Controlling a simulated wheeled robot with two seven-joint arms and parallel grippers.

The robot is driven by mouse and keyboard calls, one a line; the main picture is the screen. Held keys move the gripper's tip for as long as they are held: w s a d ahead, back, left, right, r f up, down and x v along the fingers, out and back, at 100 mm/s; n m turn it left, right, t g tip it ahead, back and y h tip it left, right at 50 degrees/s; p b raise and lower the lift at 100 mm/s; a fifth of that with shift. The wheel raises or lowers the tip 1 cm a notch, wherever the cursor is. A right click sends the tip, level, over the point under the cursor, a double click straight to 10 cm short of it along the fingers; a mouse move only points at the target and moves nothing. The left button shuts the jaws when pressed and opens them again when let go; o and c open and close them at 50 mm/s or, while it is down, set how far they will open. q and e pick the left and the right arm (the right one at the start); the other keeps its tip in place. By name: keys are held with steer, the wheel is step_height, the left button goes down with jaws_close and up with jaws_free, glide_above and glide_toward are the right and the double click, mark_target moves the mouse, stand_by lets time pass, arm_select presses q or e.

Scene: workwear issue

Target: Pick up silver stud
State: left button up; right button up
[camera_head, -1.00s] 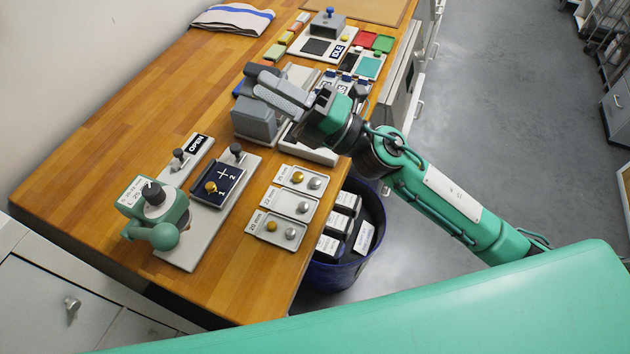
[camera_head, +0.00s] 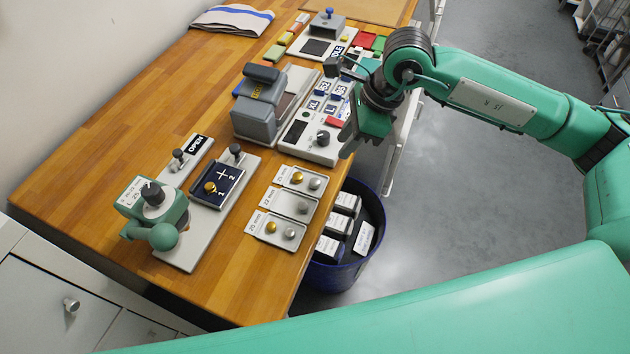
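Small silver studs lie in three light trays near the table's right edge. One silver stud (camera_head: 315,184) is in the far tray (camera_head: 284,184), right of a gold stud (camera_head: 297,177). Another silver stud (camera_head: 303,207) is in the middle tray (camera_head: 278,205). A third silver stud (camera_head: 290,233) is in the near tray (camera_head: 259,231), beside a gold stud (camera_head: 271,226). My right gripper (camera_head: 347,136) hangs beyond the trays, by the table's right edge, apart from the studs. Its fingers are seen edge-on, so their opening is unclear. My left gripper is out of view.
A green press (camera_head: 160,212) and a dark blue plate (camera_head: 216,186) stand left of the trays. A grey machine (camera_head: 256,118) and a white keypad device (camera_head: 310,146) stand beyond them. A blue bin (camera_head: 330,278) with labelled boxes is beside the table.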

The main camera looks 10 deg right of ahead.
steer(key=p, duration=0.2)
glide_toward(316, 181)
steer(key=x, duration=0.2)
steer(key=shift+a+f, duration=0.15)
steer(key=shift+f, duration=0.2)
steer(key=shift+a+f+p, duration=0.25)
steer(key=shift+f+p, duration=0.15)
steer(key=shift+f, duration=0.15)
steer(key=p+x, duration=0.1)
steer(key=x, duration=0.2)
steer(key=shift+w+a+f, duration=0.1)
steer(key=shift+f, duration=0.45)
jaws_close()
steer(key=shift+r, duration=0.1)
